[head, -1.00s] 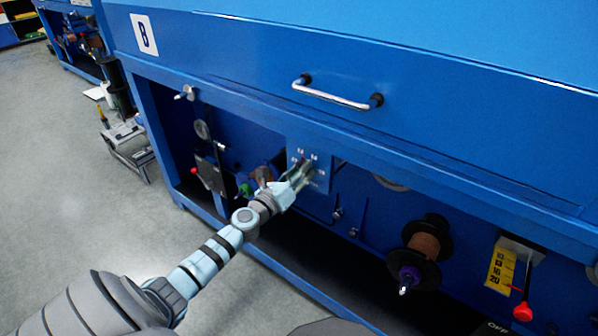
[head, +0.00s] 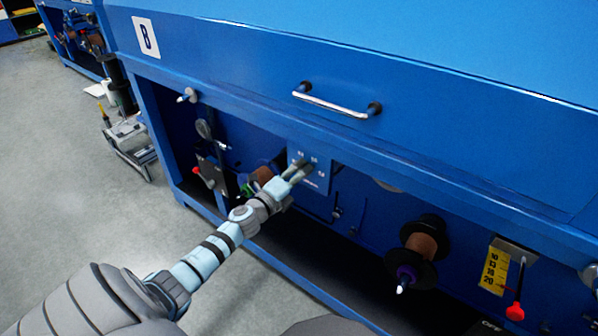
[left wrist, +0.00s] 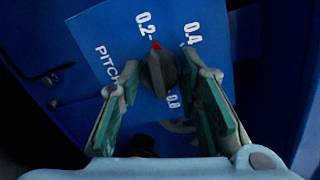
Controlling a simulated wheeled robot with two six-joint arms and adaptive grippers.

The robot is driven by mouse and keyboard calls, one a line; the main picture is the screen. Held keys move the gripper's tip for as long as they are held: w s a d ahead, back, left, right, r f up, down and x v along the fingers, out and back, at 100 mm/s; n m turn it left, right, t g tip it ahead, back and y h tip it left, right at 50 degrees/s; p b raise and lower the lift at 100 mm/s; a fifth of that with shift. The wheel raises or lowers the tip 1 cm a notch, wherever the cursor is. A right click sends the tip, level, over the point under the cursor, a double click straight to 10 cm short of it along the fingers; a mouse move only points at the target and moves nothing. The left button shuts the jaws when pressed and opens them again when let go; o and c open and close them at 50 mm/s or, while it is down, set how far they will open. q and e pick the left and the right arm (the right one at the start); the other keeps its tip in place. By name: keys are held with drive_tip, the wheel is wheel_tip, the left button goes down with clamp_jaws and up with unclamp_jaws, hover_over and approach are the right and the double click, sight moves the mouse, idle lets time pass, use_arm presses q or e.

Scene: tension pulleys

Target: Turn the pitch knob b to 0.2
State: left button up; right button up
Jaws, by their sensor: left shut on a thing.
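The pitch knob b (left wrist: 158,72) is a dark round knob with a red mark, on a blue plate (left wrist: 95,40) lettered PITCH. In the left wrist view the red mark points close to the 0.2 tick, on the side towards 0.4. My left gripper (left wrist: 163,82) has one finger on each side of the knob and is shut on it. In the head view the left gripper (head: 299,170) reaches the plate (head: 318,178) under the machine's ledge; its fingers partly hide the knob there. My right gripper is not in view.
A metal handle (head: 336,103) sits on the blue cover above. Right of the plate are a spool (head: 424,245) and a red-tipped lever (head: 515,312) beside a yellow scale (head: 496,266). Another red-tipped lever (head: 196,170) is at the left. Open floor (head: 80,190) lies left of the machine.

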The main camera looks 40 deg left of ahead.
use_arm(q)
drive_tip(key=shift+n, duration=0.6)
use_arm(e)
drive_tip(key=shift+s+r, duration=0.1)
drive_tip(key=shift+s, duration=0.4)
use_arm(q)
drive_tip(key=o, duration=1.2)
drive_tip(key=shift+c, duration=0.2)
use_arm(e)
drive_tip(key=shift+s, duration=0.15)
